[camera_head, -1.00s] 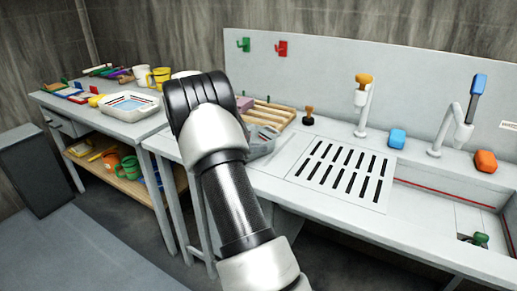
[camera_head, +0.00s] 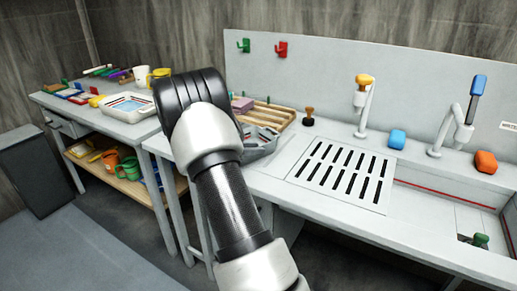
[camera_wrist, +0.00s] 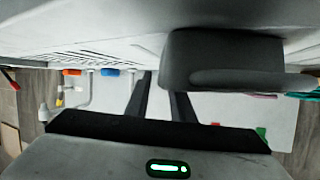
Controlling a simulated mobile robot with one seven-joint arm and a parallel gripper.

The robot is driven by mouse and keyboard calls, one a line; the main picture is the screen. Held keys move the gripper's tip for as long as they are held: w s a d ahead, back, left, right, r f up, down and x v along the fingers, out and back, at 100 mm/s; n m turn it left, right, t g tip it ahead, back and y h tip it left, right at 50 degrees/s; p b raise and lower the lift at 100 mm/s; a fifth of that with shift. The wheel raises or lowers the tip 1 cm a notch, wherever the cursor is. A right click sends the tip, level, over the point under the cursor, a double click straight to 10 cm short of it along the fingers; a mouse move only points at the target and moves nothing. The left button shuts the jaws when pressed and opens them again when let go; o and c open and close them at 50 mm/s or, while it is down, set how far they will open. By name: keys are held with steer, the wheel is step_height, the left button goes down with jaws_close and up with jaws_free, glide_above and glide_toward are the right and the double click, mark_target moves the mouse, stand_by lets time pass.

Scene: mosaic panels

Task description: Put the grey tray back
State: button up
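The grey tray (camera_head: 262,150) sits on the worktop left of the slotted drain, in front of the wooden rack. My arm hides its left part, and dark grey shapes show inside it. In the wrist view, which is upside down, a dark grey block-like form (camera_wrist: 225,75) fills the upper right close up; it looks like part of the tray, but I cannot be sure. My gripper (camera_wrist: 160,82) has its two dark fingers apart, with a gap between them. The form overlaps the right finger's end. In the head view my gripper is hidden behind my arm.
The wooden rack (camera_head: 274,112) holds a pink-purple block (camera_head: 242,104). A brown-handled stamp (camera_head: 308,117) stands right of it. The slotted drain (camera_head: 341,170) is clear. A white tray (camera_head: 127,107) sits on the left table. Taps and a sink are at right.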

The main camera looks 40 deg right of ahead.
steer(key=v, duration=0.9)
steer(key=shift+a, duration=0.1)
steer(key=shift+s+a+r, duration=0.2)
steer(key=shift+a+r, duration=0.05)
steer(key=shift+r, duration=0.05)
steer(key=s+a+r+n+y, duration=0.3)
steer(key=s+a+r, duration=0.1)
steer(key=s, duration=0.3)
steer(key=s+a+r+n+y, duration=0.3)
steer(key=s+a+r+n, duration=0.15)
steer(key=s, duration=0.25)
steer(key=s+a+n+t+y, duration=0.5)
steer(key=s+a+n+y, duration=0.45)
steer(key=s+a, duration=0.65)
step_height(320, 180, up, 19)
steer(key=n+h+p, duration=0.1)
steer(key=h+p, duration=0.1)
steer(key=p, duration=1.5)
steer(key=shift+w+a+n, duration=0.25)
steer(key=shift+a+n, duration=0.15)
steer(key=shift+a, duration=0.05)
